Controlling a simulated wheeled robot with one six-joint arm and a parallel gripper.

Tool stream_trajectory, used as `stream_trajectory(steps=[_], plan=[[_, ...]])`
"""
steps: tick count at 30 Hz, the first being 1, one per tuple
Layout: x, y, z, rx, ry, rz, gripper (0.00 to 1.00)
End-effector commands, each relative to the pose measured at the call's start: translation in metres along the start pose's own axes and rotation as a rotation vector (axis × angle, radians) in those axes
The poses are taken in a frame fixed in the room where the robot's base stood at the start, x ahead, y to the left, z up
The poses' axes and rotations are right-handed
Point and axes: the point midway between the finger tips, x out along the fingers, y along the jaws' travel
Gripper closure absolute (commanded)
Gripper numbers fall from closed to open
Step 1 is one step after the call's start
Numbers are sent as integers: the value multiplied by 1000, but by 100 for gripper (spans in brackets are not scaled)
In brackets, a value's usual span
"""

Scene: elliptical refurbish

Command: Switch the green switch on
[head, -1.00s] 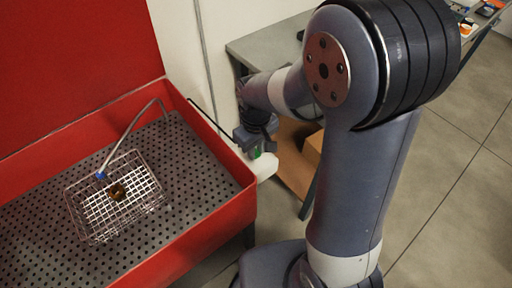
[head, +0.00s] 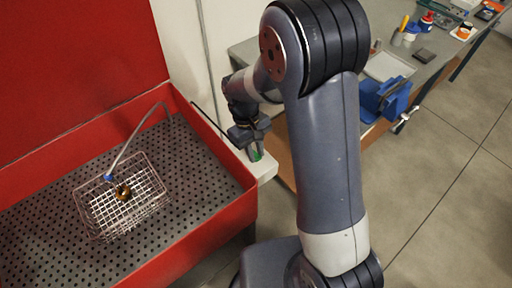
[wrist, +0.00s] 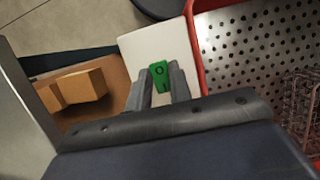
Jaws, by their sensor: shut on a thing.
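The green switch (wrist: 159,75) sits on a white box (wrist: 160,48) fixed beside the red washing basin. In the wrist view my gripper (wrist: 159,84) has its two fingers on either side of the switch, shut on it. In the head view the switch (head: 257,155) shows as a small green patch under my gripper (head: 255,148), at the basin's right wall. A mark like a circle shows on the switch's face. The fingers hide its sides, so its exact angle is hard to tell.
The red basin (head: 215,208) has a perforated floor and holds a wire basket (head: 130,200) with a small brown-gold part (head: 123,192) in it. A grey workbench (head: 425,70) with a blue vise (head: 385,98) stands at right. Cardboard boxes (wrist: 82,87) lie near the white box.

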Motion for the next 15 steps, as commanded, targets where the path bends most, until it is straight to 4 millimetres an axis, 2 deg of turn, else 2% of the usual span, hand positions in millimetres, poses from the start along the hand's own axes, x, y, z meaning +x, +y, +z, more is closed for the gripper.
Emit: stream_trajectory(steps=[8, 9, 15], plan=[[0, 0, 0, 0, -3, 1, 100], [0, 0, 0, 0, -2, 1, 79], [0, 0, 0, 0, -2, 1, 63]])
